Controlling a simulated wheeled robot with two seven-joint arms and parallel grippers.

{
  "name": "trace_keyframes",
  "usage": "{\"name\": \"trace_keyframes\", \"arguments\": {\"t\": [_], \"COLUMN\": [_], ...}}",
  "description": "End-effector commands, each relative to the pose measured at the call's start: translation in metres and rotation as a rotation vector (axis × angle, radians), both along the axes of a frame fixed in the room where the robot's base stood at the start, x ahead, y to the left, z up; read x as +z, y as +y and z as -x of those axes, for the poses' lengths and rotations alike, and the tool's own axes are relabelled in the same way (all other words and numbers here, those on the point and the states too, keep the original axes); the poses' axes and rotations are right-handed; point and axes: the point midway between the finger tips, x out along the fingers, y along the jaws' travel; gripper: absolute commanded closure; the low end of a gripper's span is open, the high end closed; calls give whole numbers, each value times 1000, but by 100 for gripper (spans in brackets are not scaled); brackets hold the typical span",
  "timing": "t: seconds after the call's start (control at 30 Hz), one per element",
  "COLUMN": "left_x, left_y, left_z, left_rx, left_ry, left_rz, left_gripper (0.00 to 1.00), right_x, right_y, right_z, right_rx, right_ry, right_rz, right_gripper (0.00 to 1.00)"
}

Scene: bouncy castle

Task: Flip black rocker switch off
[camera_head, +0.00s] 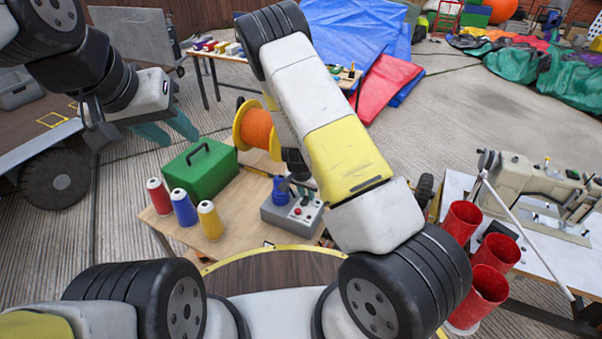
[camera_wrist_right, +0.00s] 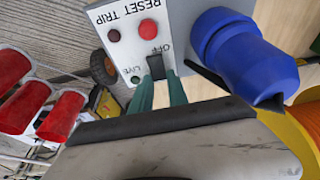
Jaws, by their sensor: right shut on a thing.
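The black rocker switch (camera_wrist_right: 156,66) sits on a grey control box (camera_head: 280,216), beside the printed word OFF, which appears upside down in the right wrist view. My right gripper (camera_wrist_right: 160,92) has its teal fingertips on either side of the switch's lower end and is shut on it. The switch's tilt is hard to tell. My left gripper (camera_head: 168,130) is open and empty, left of the green case and away from the box.
A blue plug (camera_wrist_right: 240,50) stands close beside the switch. A red button (camera_wrist_right: 148,28) is also on the panel. Thread spools (camera_head: 184,207), a green case (camera_head: 205,172) and an orange cable reel (camera_head: 257,128) share the table. Red cups (camera_head: 462,220) stand at the right.

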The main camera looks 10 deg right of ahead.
Motion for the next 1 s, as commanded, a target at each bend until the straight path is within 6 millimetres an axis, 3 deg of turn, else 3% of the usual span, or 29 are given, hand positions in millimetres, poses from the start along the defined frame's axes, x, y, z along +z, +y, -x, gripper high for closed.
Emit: {"name": "trace_keyframes", "arguments": {"t": [0.1, 0.13, 0.23, 0.63, 1.0], "left_x": [0, 0, 0, 0, 0], "left_y": [0, 0, 0, 0, 0], "left_z": [0, 0, 0, 0, 0], "left_rx": [0, 0, 0, 0, 0], "left_ry": [0, 0, 0, 0, 0], "left_rz": [0, 0, 0, 0, 0], "left_gripper": [64, 64, 64, 64, 64], "right_x": [0, 0, 0, 6, 62], "right_y": [0, 0, 0, 1, 11], "right_z": [0, 0, 0, 1, 15], "right_rx": [0, 0, 0, 0, 2], "right_ry": [1, 1, 2, 0, -1], "right_rz": [-1, -1, -1, -1, -1], "right_gripper": [100, 78, 58, 58, 58]}}
